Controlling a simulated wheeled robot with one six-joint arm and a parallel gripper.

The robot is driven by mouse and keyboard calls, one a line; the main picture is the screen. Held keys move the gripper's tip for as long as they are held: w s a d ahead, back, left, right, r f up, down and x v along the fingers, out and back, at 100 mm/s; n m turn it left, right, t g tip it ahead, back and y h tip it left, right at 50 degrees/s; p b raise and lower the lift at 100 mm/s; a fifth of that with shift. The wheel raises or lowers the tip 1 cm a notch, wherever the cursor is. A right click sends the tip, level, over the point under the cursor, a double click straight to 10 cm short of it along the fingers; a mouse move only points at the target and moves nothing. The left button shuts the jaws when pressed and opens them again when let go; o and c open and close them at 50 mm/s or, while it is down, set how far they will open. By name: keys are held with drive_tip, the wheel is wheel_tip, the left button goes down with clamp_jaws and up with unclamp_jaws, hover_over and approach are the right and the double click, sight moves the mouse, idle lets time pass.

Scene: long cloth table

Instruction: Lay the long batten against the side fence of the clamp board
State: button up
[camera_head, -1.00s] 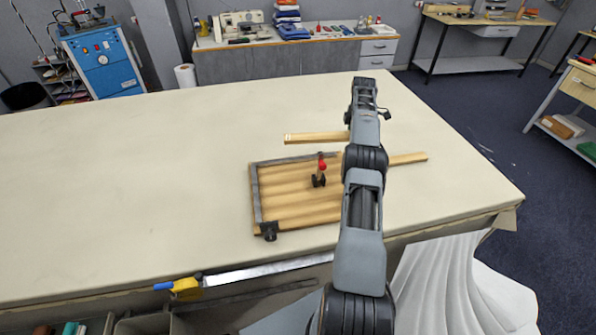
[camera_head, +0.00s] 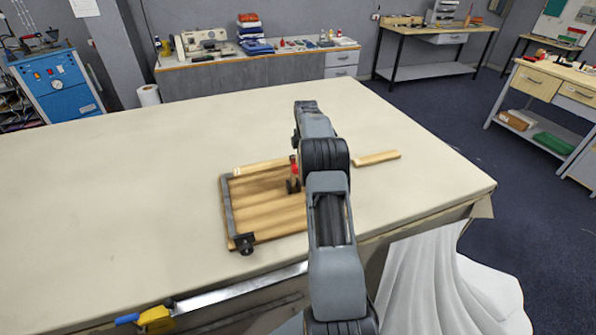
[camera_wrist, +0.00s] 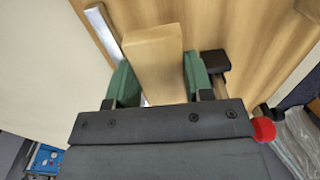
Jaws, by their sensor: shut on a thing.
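The clamp board (camera_head: 268,212) lies on the table, with grey metal fences along its left edge (camera_head: 228,210) and its far edge. My gripper (camera_wrist: 160,80) is shut on a wooden batten (camera_wrist: 153,50), its green fingers on both sides. In the head view this batten (camera_head: 262,167) reaches left from behind my arm over the far edge of the board and covers most of the fence there. A metal fence strip (camera_wrist: 102,32) shows just left of the batten in the wrist view. I cannot tell whether they touch. My arm hides the gripper in the head view.
A toggle clamp with a red knob (camera_wrist: 264,128) stands on the board near my gripper. A black clamp (camera_head: 244,243) sits at its near left corner. Another wooden piece (camera_head: 376,158) lies on the table to the right. The table's left side is clear.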

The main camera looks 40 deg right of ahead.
drive_tip(key=shift+w+a+f, duration=0.25)
drive_tip(key=shift+a+f, duration=0.6)
drive_tip(key=shift+f, duration=0.25)
drive_tip(key=f, duration=0.1)
drive_tip(key=f+p, duration=0.1)
drive_tip(key=f, duration=0.1)
drive_tip(key=shift+a, duration=0.4)
drive_tip(key=shift+f, duration=0.45)
drive_tip(key=o, duration=1)
drive_tip(key=shift+r, duration=0.1)
wheel_tip(320, 180, up, 12)
drive_tip(key=shift+f+b, duration=0.1)
drive_tip(key=shift+b, duration=0.6)
